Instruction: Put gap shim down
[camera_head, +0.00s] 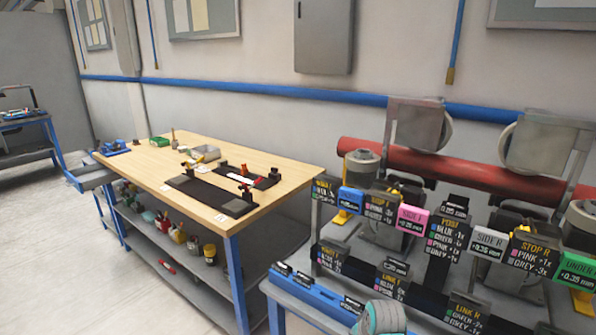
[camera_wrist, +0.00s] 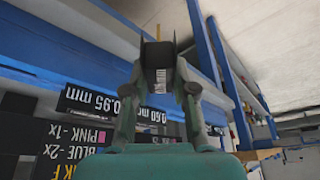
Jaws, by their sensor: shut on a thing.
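My gripper (camera_wrist: 160,84) shows in the wrist view, with its two teal-grey fingers closing from both sides on a small dark piece, which I take to be the gap shim (camera_wrist: 157,57). No size marking is legible on it. Behind it are a blue rack edge and black size labels (camera_wrist: 97,99), seen upside down, reading 0.95 mm and 0.60 mm. In the head view a blue rack (camera_head: 318,296) with small black labels lies along the bench front. A teal part of my arm (camera_head: 384,318) shows at its right end; the fingertips and shim are hidden there.
Black signboards (camera_head: 445,236) with pink, blue and green tags stand behind the rack, before machinery and a red cylinder (camera_head: 455,168). A wooden-topped workbench (camera_head: 265,164) with black fixtures stands at left. Open floor (camera_head: 150,285) lies at lower left.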

